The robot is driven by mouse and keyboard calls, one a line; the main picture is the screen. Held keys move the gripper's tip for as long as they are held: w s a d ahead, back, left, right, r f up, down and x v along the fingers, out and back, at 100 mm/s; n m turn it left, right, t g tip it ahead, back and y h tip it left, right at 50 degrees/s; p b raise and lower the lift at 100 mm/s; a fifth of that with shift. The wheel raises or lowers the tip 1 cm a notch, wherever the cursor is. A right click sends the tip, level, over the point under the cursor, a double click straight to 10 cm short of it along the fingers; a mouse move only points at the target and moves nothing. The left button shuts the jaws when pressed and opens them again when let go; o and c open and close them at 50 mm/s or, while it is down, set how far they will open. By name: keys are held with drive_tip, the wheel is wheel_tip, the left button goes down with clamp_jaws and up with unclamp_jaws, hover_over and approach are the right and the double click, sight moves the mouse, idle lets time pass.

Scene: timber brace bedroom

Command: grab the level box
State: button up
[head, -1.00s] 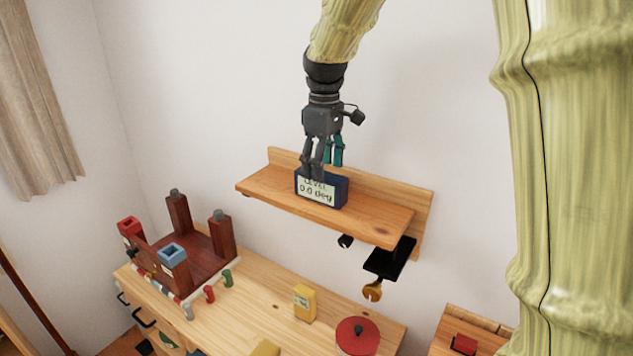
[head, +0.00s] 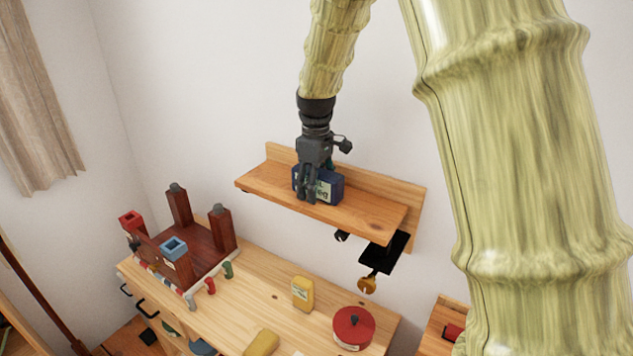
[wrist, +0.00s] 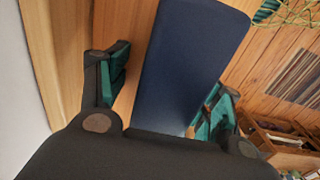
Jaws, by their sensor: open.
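The level box (head: 329,189) is a dark blue box with a pale label on its front, standing on the wooden wall shelf (head: 375,211). My gripper (head: 309,197) points down at it, with a dark finger in front of the label, hiding part of the text. In the wrist view the blue top of the level box (wrist: 190,62) lies between the two teal-padded fingers of my gripper (wrist: 165,92). The fingers are open, with a visible gap on the left side. The right finger looks close to the box; I cannot tell if it touches.
Below the shelf is a wooden workbench (head: 262,297) with a dark red wooden frame (head: 205,252), a yellow container (head: 303,293) and a red lidded pot (head: 353,328). A black bracket (head: 386,254) hangs under the shelf. The shelf's right part is bare.

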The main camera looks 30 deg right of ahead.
drive_tip(key=shift+s+d+r, duration=0.1)
drive_tip(key=shift+s+r, duration=0.25)
drive_tip(key=shift+s, duration=0.2)
drive_tip(key=c, duration=0.8)
drive_tip(key=shift+w+f, duration=0.1)
drive_tip(key=shift+w, duration=0.05)
drive_tip(key=c, duration=0.5)
drive_tip(key=shift+c, duration=0.2)
